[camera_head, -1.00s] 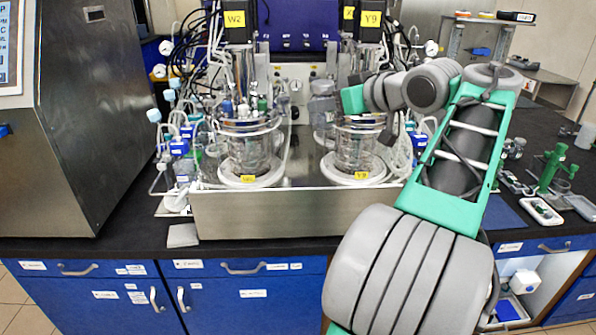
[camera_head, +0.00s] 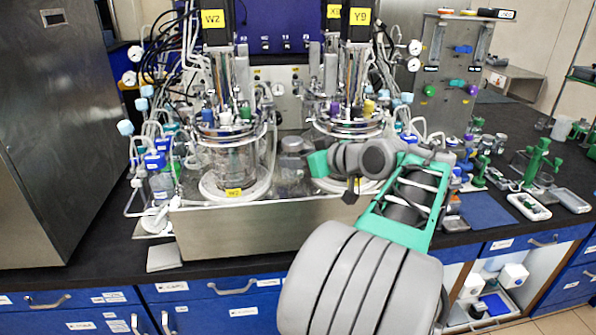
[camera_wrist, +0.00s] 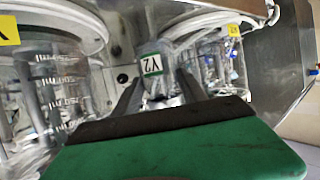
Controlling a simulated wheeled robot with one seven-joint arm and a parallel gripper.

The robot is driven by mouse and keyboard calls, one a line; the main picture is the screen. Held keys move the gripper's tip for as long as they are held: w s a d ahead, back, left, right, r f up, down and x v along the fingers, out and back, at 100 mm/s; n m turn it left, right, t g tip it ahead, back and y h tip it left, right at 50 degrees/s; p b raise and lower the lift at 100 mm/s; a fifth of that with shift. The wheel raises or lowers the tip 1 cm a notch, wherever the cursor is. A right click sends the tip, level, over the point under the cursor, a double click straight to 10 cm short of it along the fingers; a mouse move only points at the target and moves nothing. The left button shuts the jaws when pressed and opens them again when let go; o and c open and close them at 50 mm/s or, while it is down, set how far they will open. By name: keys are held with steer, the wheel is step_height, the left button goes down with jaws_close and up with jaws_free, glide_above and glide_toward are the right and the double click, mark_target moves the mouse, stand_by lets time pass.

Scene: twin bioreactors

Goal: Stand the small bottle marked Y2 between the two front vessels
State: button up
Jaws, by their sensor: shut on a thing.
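The small bottle marked Y2 (camera_wrist: 152,66) is between my gripper's fingers (camera_wrist: 158,78) in the wrist view, its green-edged label facing the camera. In the head view the clear, grey-capped bottle (camera_head: 292,148) is in the gap between the left front vessel (camera_head: 228,160) and the right front vessel (camera_head: 345,122). My gripper (camera_head: 302,160) is shut on it, coming from the right in front of the right vessel. The vessels also show in the wrist view, one at left (camera_wrist: 60,95) and one at right (camera_wrist: 212,62). Whether the bottle's base touches the deck is hidden.
The vessels stand on a steel deck (camera_head: 250,228) with tubing and cables behind them. A steel cabinet (camera_head: 60,130) stands at left. Small bottles with blue caps (camera_head: 158,180) crowd the left vessel's side. Green stands and trays (camera_head: 528,207) are at right.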

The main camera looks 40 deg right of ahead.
mark_target(298, 180)
steer(key=shift+f, duration=1.8)
steer(key=o, duration=1.5)
